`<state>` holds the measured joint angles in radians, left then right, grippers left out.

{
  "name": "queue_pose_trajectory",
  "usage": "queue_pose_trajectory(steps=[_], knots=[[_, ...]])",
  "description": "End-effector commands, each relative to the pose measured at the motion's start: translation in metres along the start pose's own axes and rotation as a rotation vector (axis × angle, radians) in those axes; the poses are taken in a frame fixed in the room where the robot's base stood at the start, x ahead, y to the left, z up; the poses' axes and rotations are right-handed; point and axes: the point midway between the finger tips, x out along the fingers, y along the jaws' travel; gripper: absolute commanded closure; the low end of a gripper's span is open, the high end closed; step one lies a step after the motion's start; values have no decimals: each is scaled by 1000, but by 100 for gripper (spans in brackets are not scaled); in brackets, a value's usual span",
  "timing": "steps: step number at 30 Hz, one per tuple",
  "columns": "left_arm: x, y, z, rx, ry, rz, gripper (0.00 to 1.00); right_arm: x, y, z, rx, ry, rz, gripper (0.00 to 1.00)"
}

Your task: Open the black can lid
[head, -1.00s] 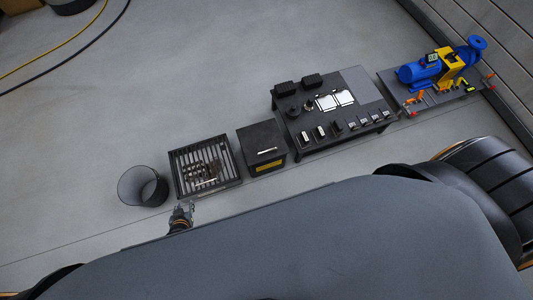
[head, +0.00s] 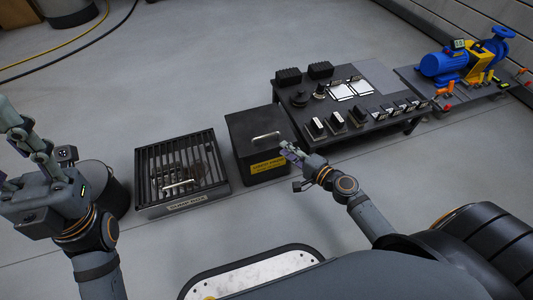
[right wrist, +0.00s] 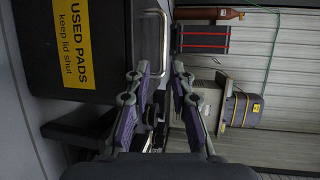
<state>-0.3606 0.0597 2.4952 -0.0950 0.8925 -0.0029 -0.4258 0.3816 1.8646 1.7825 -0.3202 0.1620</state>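The black can (head: 243,165) is a square box with a yellow label reading "USED PADS keep lid shut". Its flat black lid (head: 252,118) looks closed and carries a silver handle (head: 266,135). In the right wrist view the label (right wrist: 72,43) and the handle (right wrist: 155,42) appear sideways. My right gripper (head: 284,150) is close to the can's right front edge, just short of the handle; its fingers (right wrist: 160,82) are apart with nothing between them. My left gripper (head: 8,150) is raised at the far left, fingers spread and empty, away from the can.
A slatted tray box (head: 143,182) with a handle lies left of the can. A dark round bin (head: 112,185) stands behind my left arm. A black bench (head: 376,75) with several small parts is close on the right. A blue pump (head: 443,65) stands beyond it.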

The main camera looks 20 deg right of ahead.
Motion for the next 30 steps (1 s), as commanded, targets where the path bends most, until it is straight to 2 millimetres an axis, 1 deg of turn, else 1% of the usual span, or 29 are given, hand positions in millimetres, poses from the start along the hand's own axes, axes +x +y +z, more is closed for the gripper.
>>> queue_pose_trajectory(steps=[1, 3, 5, 8, 11, 15, 18, 21, 25, 30], knots=[[-2, 0, -6, 1, 19, -1, 60, 1, 0, 1, 7, -5, -9, 78], [1, 0, -9, 2, 28, -1, 60, 1, -3, 2, 12, -7, -14, 78], [3, 0, -9, 2, 27, -1, 60, 1, -5, 2, 12, -6, -14, 78], [4, -1, -8, 2, 25, -1, 60, 9, -6, 1, 12, -3, -16, 78], [5, -1, -8, 1, 25, -2, 60, 26, -7, 2, 13, -3, -17, 78], [2, 0, -8, 1, 24, -1, 60, 58, -6, 2, 14, -4, -17, 78], [-2, 1, -7, 3, 22, 1, 60, 78, -4, 2, 12, -4, -15, 78], [-6, 1, -6, 4, 21, 2, 60, 93, -3, 2, 11, -4, -14, 78], [-7, 2, -6, 5, 21, 4, 60, 103, -4, 2, 11, -5, -12, 78], [-7, 2, -6, 5, 21, 4, 60, 106, -4, 2, 10, -5, -11, 78]])
